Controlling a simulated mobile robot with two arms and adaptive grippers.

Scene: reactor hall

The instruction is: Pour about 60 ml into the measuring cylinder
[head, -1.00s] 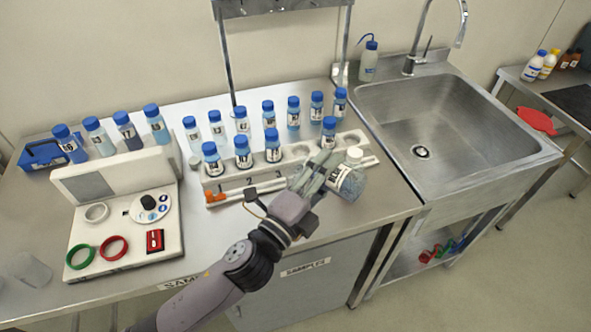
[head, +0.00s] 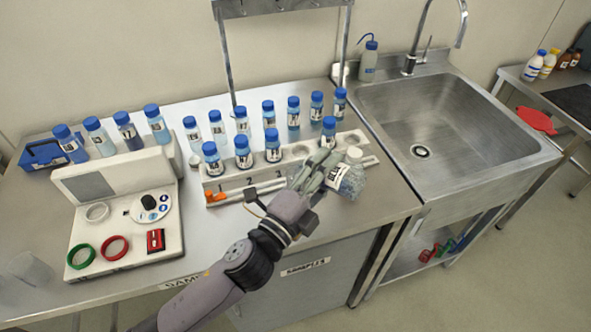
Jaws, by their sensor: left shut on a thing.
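My left gripper (head: 325,172) is shut on a clear bottle (head: 350,182) with a white cap, a pale label and bluish, speckled-looking contents. It holds the bottle tilted at the front right of the sample rack, near the bench's right end. The fingers cover the bottle's left side. I cannot tell whether the bottle touches the bench. No measuring cylinder can be made out for certain. A clear, empty-looking vessel (head: 30,268) stands at the bench's left front edge, and its type is unclear. My right gripper is not in view.
Several blue-capped bottles stand in and behind the numbered rack (head: 262,186). An orange-tipped rod (head: 216,196) lies along its front. A white instrument (head: 125,220) with coloured rings stands left. The steel sink (head: 440,120) is right, with a wash bottle (head: 368,60) behind its left corner.

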